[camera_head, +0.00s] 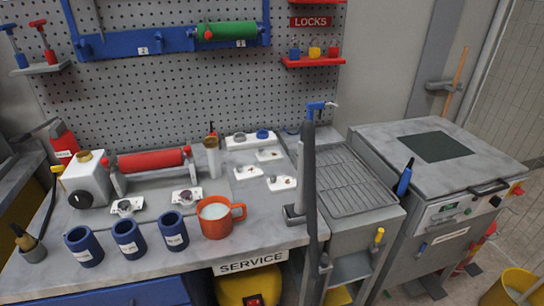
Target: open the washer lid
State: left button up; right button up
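The washer (440,235) is the grey cabinet at the right. Its lid (390,136) is a flat grey top with a dark square panel (436,146), and it lies closed. A black bar handle (489,187) sits at the lid's front right edge. The front control panel (450,208) below has a small green display and knobs. Neither of my grippers shows in the head view, and nothing touches the lid.
A blue-handled tool (404,180) stands at the washer's left edge, near a wire drain rack (345,180). A dark upright post (309,190) rises before the rack. The workbench (130,270) holds blue cups, an orange mug (216,226) and a red roller (150,161). A yellow bucket (515,288) stands lower right.

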aim_at(449, 159)
jog(key=z, duration=2.1)
jog(key=i, duration=1.2)
jog(key=u, duration=0.3)
